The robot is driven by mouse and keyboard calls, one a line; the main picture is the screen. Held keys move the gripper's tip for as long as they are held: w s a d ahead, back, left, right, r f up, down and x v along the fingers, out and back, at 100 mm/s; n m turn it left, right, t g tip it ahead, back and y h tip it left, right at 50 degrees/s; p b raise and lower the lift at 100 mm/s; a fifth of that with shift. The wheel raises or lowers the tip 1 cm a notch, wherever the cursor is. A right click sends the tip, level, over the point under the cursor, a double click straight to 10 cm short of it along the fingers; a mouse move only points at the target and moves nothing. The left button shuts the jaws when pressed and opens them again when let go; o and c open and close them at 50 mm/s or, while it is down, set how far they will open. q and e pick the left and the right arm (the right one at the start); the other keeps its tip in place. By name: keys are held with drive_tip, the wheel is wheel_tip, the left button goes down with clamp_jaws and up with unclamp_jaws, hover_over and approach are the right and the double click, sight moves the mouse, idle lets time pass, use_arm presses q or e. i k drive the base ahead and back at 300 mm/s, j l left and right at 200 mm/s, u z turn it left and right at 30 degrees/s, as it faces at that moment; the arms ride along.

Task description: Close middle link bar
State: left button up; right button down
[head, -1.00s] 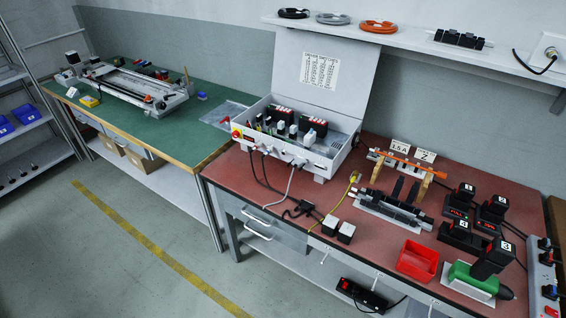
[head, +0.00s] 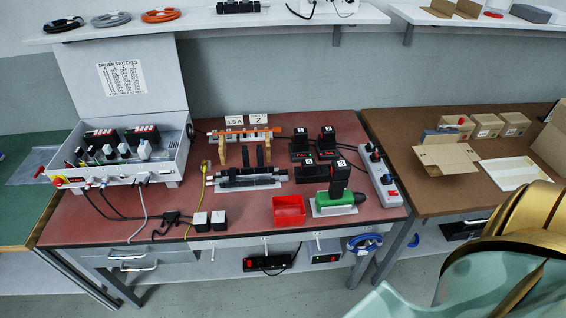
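I cannot make out for certain which part is the middle link bar. An open grey control box (head: 128,166) stands at the left of the red-brown table in the head view, its lid raised. Inside it are black blocks with red and white markings (head: 142,133) and several small levers or plugs, too small to tell their positions. A rack with an orange bar (head: 245,131) stands at the table's back, under two cards marked 1.5 A and Z. A black slotted fixture (head: 250,176) lies in front of it. Neither gripper's fingers show.
A gold and teal part of mine covers the lower right.

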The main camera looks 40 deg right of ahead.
sight(245, 151)
drive_tip(key=z, duration=0.8)
drive_tip(key=i+j, duration=0.2)
drive_tip(key=j, duration=0.15)
